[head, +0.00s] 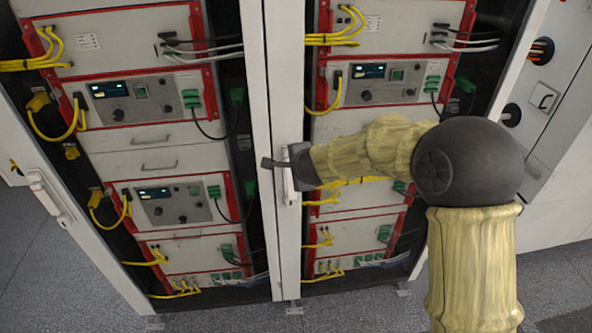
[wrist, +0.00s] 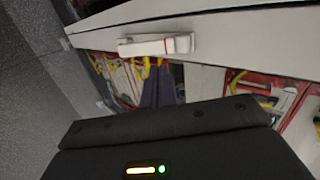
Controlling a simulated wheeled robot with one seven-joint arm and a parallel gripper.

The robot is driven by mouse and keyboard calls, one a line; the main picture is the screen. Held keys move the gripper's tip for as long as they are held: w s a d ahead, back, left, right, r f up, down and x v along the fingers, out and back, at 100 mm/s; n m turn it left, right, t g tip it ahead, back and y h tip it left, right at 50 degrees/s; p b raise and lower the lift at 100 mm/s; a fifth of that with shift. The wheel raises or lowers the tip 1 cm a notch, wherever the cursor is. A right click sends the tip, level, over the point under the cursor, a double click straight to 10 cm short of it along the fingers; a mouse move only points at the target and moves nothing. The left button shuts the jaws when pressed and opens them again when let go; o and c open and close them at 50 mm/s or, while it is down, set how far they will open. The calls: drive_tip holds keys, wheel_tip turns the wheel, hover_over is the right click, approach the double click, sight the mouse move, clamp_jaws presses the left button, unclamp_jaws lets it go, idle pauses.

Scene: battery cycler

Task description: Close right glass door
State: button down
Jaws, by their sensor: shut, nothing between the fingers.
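The right glass door's white frame (head: 288,90) stands upright at the middle of the cabinet in the head view. Its pale handle (head: 289,187) is on that frame and also shows in the wrist view (wrist: 155,45). The door looks nearly in line with the cabinet front; I cannot tell whether a small gap is left. My gripper (head: 267,163) is shut and empty, in front of the door frame by the upper part of the handle. Its dark fingers show in the wrist view (wrist: 158,90). I cannot tell whether they touch the door.
Cabinet racks hold several instrument units with yellow cables (head: 345,38) behind the glass. Another handle (head: 48,198) is on the white frame at the left. A grey panel (head: 545,100) with sockets stands at the right. Grey floor (head: 70,280) is clear in front.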

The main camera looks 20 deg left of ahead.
drive_tip(key=v, duration=0.2)
drive_tip(key=shift+s+d+r, duration=0.1)
drive_tip(key=shift+s+r, duration=0.15)
drive_tip(key=shift+s, duration=0.1)
drive_tip(key=s+d+f+n+g+h+b, duration=0.1)
drive_tip(key=d+f+n, duration=0.1)
drive_tip(key=d, duration=0.6)
drive_tip(key=s+d+f+n+h+b, duration=0.1)
drive_tip(key=d+f+n, duration=0.1)
drive_tip(key=d, duration=0.5)
drive_tip(key=s+d+f+n+g+h+b, duration=0.1)
drive_tip(key=s+d+n, duration=0.15)
drive_tip(key=d, duration=0.55)
drive_tip(key=s+d+f+n+g+h+b, duration=0.1)
drive_tip(key=s+d+f+n, duration=0.1)
drive_tip(key=s+d, duration=0.4)
drive_tip(key=s+d+f+n+g+h+b, duration=0.1)
drive_tip(key=s+d+f+n+g+h, duration=0.1)
drive_tip(key=s+d+f, duration=0.2)
drive_tip(key=s+d, duration=0.3)
drive_tip(key=d, duration=0.5)
drive_tip(key=shift+s, duration=0.25)
